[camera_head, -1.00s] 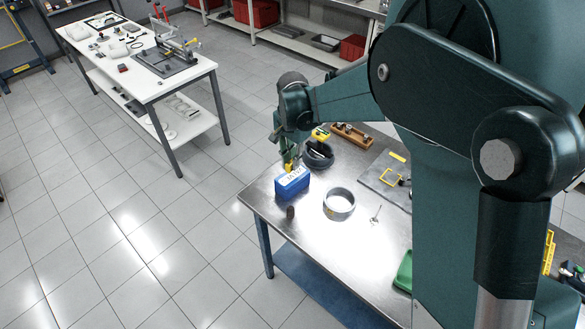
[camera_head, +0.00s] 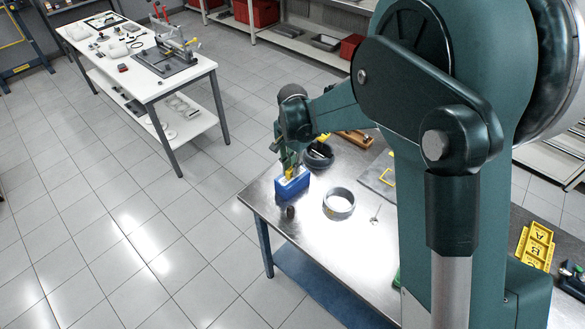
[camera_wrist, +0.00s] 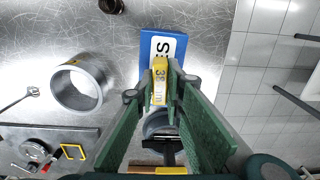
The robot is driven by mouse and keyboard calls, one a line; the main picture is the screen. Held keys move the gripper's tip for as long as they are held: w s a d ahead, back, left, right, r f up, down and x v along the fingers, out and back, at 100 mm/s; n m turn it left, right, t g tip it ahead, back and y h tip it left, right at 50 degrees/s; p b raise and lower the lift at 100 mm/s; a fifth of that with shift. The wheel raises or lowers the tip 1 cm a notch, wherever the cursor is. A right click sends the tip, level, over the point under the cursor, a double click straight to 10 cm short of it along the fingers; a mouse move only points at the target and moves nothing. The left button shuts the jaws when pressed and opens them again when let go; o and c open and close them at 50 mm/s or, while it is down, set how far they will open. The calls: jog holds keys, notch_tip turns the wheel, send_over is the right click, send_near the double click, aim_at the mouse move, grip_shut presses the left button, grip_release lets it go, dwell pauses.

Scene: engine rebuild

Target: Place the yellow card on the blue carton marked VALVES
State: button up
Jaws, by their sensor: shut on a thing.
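The blue carton (camera_head: 293,188) stands near the left corner of the steel table. In the wrist view, the blue carton (camera_wrist: 146,44) shows a white label with the letters "ES"; the rest of the word is hidden. My gripper (camera_head: 287,172) is right over the carton, pointing down. In the wrist view, my gripper (camera_wrist: 161,72) is shut on the yellow card (camera_wrist: 160,88), which has dark print on it. The card overlaps the near part of the carton's label. I cannot tell whether the card touches the carton.
A grey metal ring (camera_head: 339,203) stands right of the carton, with a small dark cylinder (camera_head: 290,212) in front. A dark round bowl (camera_head: 318,155) and a wooden block (camera_head: 354,143) lie behind. The table's left edge is close to the carton.

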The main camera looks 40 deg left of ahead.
jog(key=shift+f, duration=0.15)
jog(key=o, duration=0.8)
notch_tip(320, 180, up, 12)
jog(key=shift+r, duration=0.15)
dwell(0.9)
dwell(0.3)
